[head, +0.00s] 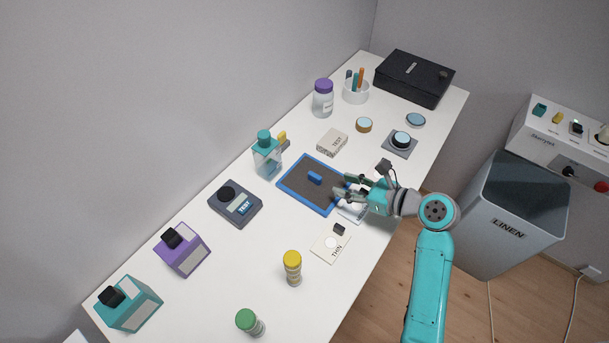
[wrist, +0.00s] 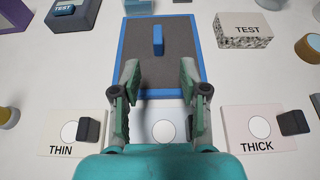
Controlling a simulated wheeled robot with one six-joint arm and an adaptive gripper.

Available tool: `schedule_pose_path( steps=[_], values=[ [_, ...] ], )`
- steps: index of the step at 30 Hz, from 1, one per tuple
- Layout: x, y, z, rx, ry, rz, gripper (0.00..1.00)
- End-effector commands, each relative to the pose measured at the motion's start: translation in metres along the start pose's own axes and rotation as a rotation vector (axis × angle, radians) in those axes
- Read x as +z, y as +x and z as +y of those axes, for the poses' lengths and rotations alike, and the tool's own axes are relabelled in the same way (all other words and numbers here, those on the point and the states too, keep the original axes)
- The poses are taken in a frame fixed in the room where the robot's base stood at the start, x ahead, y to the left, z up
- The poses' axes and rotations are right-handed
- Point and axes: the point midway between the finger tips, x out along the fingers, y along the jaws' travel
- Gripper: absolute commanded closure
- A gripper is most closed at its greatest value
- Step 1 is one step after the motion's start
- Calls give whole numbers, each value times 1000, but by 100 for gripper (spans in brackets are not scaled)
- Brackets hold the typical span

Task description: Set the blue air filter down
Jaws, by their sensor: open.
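My gripper (head: 345,187) is over the near edge of the mat. In the wrist view my gripper (wrist: 158,75) has its two fingers apart with nothing between them. The block lies ahead of the fingertips, apart from them.
A THIN card (wrist: 60,147) and a THICK card (wrist: 250,147), each with a dark block, flank my gripper. A speckled TEST block (head: 332,142) and a dark TEST device (head: 236,203) stand near the mat. Several bottles line the white table.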

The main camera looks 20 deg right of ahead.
Motion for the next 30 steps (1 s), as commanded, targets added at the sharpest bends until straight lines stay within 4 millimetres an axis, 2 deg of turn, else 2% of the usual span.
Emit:
schedule_pose_path(
  steps=[9, 16, 24, 30],
  values=[
    [0, 44, 1, 3, 0, 1, 56],
    [2, 58, 1, 2, -1, 0, 56],
    [6, 94, 3, 3, -1, 0, 56],
    [5, 103, 2, 0, -1, 0, 56]
  ],
)
